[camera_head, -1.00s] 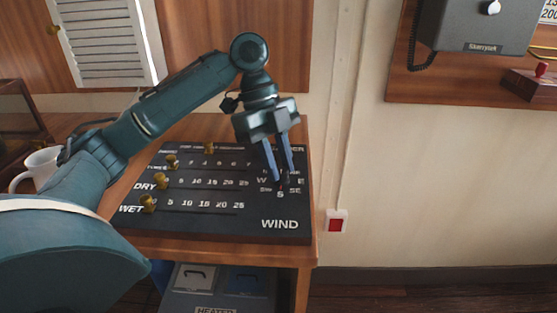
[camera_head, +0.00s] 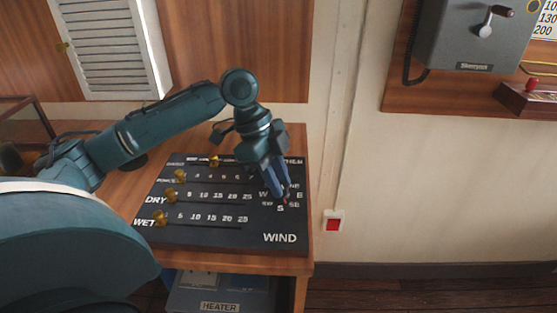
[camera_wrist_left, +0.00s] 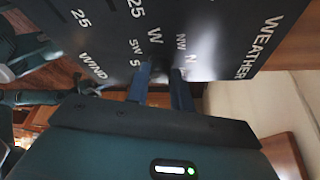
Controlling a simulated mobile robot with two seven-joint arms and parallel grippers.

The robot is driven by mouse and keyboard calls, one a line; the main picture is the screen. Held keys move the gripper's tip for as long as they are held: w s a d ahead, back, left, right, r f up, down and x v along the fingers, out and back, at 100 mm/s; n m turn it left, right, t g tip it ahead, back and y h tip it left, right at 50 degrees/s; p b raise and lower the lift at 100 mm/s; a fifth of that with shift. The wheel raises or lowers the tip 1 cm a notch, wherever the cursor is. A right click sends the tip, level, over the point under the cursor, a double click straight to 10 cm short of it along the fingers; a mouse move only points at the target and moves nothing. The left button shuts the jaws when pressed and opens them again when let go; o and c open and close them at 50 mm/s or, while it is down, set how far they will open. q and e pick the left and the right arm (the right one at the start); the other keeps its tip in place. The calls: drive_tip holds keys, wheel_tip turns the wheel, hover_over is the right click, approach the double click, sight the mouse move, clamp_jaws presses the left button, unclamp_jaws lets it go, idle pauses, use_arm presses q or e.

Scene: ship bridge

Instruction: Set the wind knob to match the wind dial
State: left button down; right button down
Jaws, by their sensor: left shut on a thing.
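The black weather board (camera_head: 215,233) lies on the wooden desk, with the word WIND at its lower right. Above that word is a ring of compass letters, with W, E, SE and S readable. My left gripper (camera_head: 281,197) points down at the middle of this ring, shut on the wind knob. The fingers hide most of the knob; a small red mark (camera_head: 286,203) shows by their tips, on the S to SE side. In the left wrist view the fingers (camera_wrist_left: 161,75) stand among W, SW, S, NW and N. I cannot make out a separate wind dial. My right gripper is out of view.
Brass slider knobs (camera_head: 160,219) sit along the board's left side, on rows including DRY and WET. A red switch (camera_head: 333,224) is on the wall at right. A grey box (camera_head: 470,35) hangs on a wooden panel. Below the desk is a heater box (camera_head: 220,300).

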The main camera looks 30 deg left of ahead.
use_arm(q)
drive_tip(key=n+p, duration=0.1)
drive_tip(key=p, duration=0.1)
drive_tip(key=n+t+p, duration=0.1)
drive_tip(key=n+p, duration=0.1)
drive_tip(key=p, duration=0.1)
drive_tip(key=shift+s+r+n, duration=0.15)
drive_tip(key=shift+r+n, duration=0.05)
drive_tip(key=shift+n, duration=0.1)
drive_tip(key=shift+p, duration=0.35)
drive_tip(key=shift+f+n+t+y+p, duration=0.2)
drive_tip(key=shift+n+t+y+p, duration=0.1)
drive_tip(key=shift+n+p, duration=0.2)
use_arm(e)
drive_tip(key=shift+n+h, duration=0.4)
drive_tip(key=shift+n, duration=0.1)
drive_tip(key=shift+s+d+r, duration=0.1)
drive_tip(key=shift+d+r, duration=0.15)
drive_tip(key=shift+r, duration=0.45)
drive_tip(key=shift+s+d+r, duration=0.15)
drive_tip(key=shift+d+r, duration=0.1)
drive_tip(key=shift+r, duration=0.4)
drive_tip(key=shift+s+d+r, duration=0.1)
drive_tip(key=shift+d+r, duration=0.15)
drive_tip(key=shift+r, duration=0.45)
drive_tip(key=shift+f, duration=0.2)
